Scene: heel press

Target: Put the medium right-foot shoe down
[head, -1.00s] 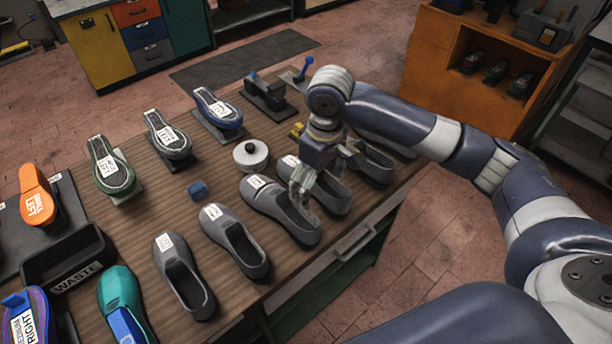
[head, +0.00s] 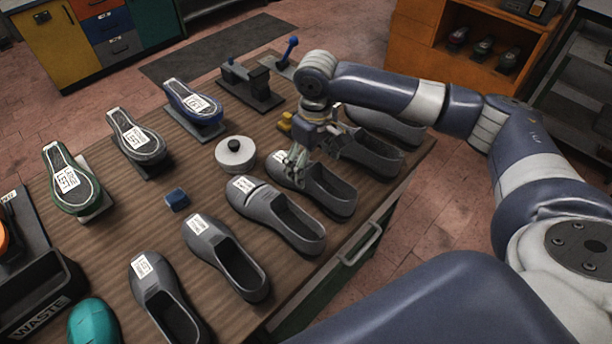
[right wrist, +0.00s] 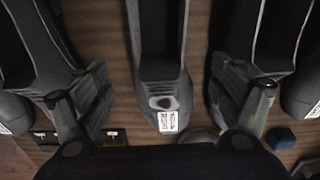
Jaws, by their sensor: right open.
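A row of grey shoes lies along the near side of the table, toes and white labels toward the far side. The labels are too small to read, so I cannot tell the medium right-foot shoe by its label. My right gripper (head: 315,158) is over the label end of one grey shoe (head: 326,192). In the right wrist view, this gripper (right wrist: 165,108) is open, with its fingers well apart on either side of a grey shoe (right wrist: 160,72) with a label at its toe. Neither finger visibly touches that shoe. My left gripper is not in view.
Neighbouring grey shoes (head: 285,217) stand close on both sides. A round white pot with a black knob (head: 235,154), a blue block (head: 177,199) and a yellow object (head: 285,122) are nearby. Labelled lasts (head: 193,104) stand farther back. A black waste bin (head: 35,290) is at left.

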